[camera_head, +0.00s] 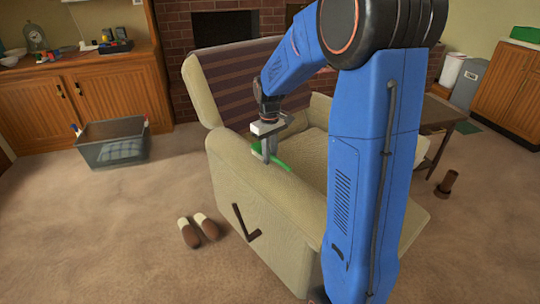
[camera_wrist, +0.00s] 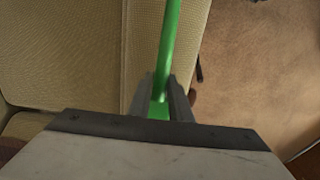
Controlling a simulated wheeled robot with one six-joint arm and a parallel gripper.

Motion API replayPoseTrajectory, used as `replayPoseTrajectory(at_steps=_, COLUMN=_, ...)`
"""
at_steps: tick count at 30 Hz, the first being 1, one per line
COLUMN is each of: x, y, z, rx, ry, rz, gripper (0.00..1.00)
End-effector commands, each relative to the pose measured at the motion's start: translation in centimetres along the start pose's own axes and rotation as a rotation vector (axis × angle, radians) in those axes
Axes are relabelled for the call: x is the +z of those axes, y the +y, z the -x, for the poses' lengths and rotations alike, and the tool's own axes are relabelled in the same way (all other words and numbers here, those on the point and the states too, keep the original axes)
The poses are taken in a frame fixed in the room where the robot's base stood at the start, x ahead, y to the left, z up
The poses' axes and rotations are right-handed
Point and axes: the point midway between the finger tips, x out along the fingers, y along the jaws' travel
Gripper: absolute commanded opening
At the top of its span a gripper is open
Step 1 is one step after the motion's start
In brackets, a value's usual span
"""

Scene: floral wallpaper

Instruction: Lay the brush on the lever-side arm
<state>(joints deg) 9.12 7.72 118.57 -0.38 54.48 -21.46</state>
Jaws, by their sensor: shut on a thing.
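My gripper (camera_head: 268,158) is shut on the green brush (camera_head: 285,165), which also shows in the wrist view (camera_wrist: 170,45) as a green handle between the fingers (camera_wrist: 160,100). The brush is over the lever-side arm (camera_head: 262,200) of the beige armchair, the arm with the dark lever (camera_head: 245,223) on its outer side. In the wrist view the handle runs along the arm's top (camera_wrist: 142,60). I cannot tell whether the brush touches the arm. Its head is not clearly seen.
Slippers (camera_head: 198,231) lie on the carpet by the lever side. A grey basket (camera_head: 112,143) stands at the left before a wooden cabinet (camera_head: 110,88). A striped cloth (camera_head: 235,72) covers the chair's back. My blue arm hides part of the chair. Carpet at the left front is clear.

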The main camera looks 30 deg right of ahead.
Motion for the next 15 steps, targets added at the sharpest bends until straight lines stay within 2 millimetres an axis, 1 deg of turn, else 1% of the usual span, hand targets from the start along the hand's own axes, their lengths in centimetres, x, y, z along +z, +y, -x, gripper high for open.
replayPoseTrajectory(at_steps=6, x=-0.04, y=0.01, z=0.04, rx=0.001, ry=0.001, rz=0.0, gripper=0.0)
replayPoseTrajectory(at_steps=12, x=-0.06, y=0.02, z=-0.4, rx=0.001, ry=0.002, rz=0.0, gripper=0.0)
replayPoseTrajectory(at_steps=13, x=-0.06, y=0.02, z=-0.4, rx=0.001, ry=0.002, rz=0.0, gripper=0.23)
replayPoseTrajectory(at_steps=15, x=-0.06, y=0.02, z=-0.38, rx=0.001, ry=0.002, rz=0.0, gripper=0.37)
